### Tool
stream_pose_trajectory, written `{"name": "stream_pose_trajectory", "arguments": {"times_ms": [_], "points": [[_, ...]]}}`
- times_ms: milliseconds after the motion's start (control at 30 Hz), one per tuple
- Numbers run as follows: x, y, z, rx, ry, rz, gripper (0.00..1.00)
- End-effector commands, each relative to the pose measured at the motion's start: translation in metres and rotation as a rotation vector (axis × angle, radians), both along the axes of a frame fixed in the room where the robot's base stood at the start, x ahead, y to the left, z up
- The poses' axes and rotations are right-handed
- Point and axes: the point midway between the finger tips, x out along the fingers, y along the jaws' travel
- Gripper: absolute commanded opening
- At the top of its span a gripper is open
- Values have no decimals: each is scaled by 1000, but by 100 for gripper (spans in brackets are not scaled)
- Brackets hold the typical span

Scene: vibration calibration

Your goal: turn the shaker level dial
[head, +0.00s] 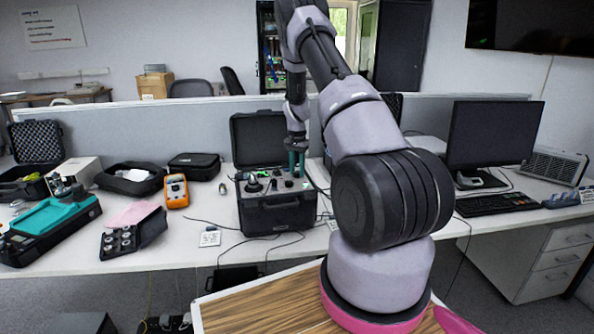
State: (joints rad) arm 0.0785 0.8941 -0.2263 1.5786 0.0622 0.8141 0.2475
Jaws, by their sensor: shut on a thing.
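My gripper (296,174) points down at the right part of this panel. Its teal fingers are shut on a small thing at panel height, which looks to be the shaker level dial. The dial itself is hidden between the fingers. A round black part (253,185) stands on the left of the panel, with small knobs and sockets between.
An orange meter (177,191) and a black pouch (194,166) lie left of the case. A teal device (52,222) and an open weight box (121,241) are further left. Cables trail over the front edge. A monitor (490,135) and keyboard (495,202) stand right.

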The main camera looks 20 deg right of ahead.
Motion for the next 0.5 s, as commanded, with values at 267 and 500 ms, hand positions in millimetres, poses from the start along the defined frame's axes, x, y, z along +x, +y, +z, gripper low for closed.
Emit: {"name": "stream_pose_trajectory", "arguments": {"times_ms": [267,500], "points": [[0,1,-1,2,1,1,67],[0,0,0,1,1,1,67]]}}
